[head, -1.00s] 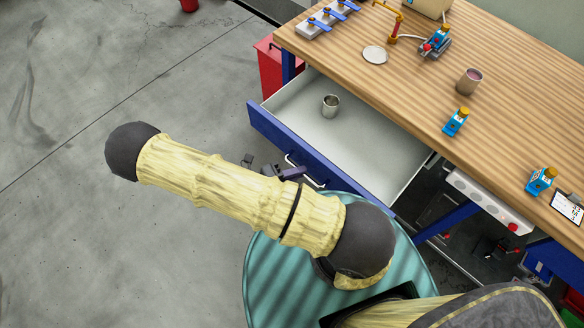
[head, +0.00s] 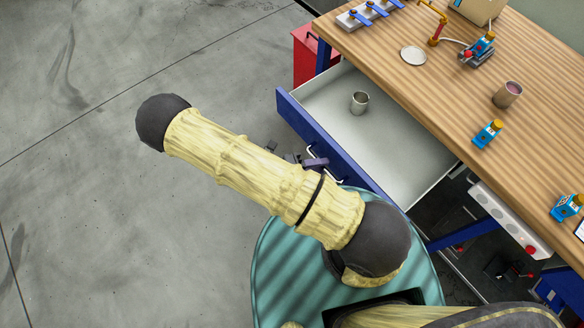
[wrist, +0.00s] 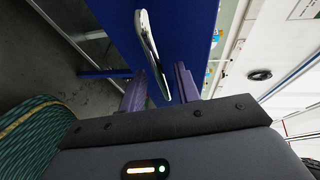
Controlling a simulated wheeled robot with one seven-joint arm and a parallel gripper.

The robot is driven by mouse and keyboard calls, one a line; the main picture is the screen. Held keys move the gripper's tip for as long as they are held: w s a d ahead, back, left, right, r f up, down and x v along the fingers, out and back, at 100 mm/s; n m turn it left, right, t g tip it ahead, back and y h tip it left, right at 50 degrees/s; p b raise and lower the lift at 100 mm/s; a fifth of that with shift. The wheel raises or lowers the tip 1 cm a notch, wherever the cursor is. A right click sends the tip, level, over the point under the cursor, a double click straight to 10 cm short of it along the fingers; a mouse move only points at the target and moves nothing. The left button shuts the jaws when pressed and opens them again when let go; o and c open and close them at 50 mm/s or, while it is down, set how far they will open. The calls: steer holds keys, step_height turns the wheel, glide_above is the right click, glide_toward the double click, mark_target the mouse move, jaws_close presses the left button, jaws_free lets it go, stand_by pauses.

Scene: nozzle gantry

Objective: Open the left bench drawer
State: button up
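The left bench drawer stands pulled far out from the bench, with its blue front (head: 300,122) and pale interior (head: 400,135) showing in the head view. A metal cup (head: 359,102) stands inside it. The drawer's pale bar handle (head: 326,180) is on the blue front, and in the wrist view the handle (wrist: 150,45) runs down between my fingers. My gripper (head: 308,162) is at the handle, partly hidden by my arm. In the wrist view my gripper (wrist: 160,85) has its two purple fingers apart, with a gap beside the handle.
The wooden bench top (head: 440,90) carries a cup (head: 507,94), blue-and-yellow parts (head: 488,134) and a white disc (head: 413,55). A red cabinet (head: 305,58) stands by the bench's left end. The grey floor (head: 90,220) to the left is clear.

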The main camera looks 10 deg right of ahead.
steer(key=shift+a, duration=0.1)
steer(key=s+a+r+b, duration=0.1)
steer(key=a+r+b, duration=0.1)
steer(key=a, duration=1.5)
steer(key=shift+r, duration=0.6)
steer(key=shift+s, duration=0.1)
